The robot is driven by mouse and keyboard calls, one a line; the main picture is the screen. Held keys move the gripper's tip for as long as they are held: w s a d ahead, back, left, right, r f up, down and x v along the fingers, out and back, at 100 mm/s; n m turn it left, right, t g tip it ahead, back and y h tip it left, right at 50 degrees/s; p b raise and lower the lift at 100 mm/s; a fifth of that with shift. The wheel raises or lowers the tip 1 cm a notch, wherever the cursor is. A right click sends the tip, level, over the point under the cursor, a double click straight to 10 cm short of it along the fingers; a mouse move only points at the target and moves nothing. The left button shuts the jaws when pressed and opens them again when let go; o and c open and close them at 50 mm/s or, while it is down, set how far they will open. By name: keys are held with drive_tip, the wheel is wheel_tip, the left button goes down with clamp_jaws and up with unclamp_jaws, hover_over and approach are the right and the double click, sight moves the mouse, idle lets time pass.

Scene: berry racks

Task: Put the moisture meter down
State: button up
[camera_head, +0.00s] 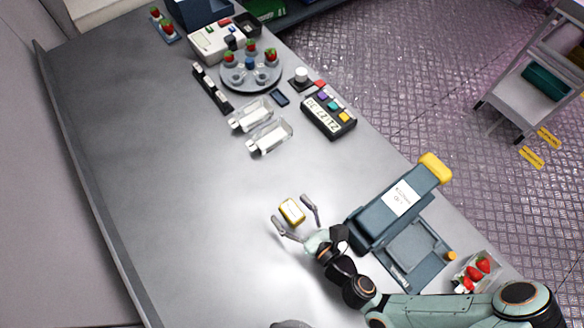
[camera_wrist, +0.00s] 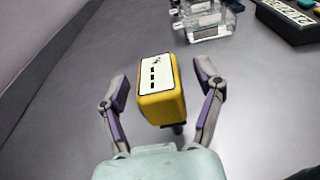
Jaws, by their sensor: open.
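The moisture meter is a small yellow block (camera_head: 292,211) with a white, black-marked face, on the grey table in the head view. In the wrist view the moisture meter (camera_wrist: 163,92) stands between the fingers of my gripper (camera_wrist: 165,95). My gripper, also in the head view (camera_head: 296,215), is open, with a visible gap between each finger and the meter. A small dark part shows under the meter in the wrist view. Whether its underside touches the table fully is hard to tell.
A blue-grey device with a yellow handle (camera_head: 400,205) stands right of my gripper, and a clear box of strawberries (camera_head: 476,271) lies beyond it. Clear trays (camera_head: 268,137), a dark label device (camera_head: 328,115) and a round berry rack (camera_head: 250,75) stand farther back. The table's left side is clear.

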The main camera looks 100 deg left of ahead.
clamp_jaws()
drive_tip(key=shift+r, duration=0.15)
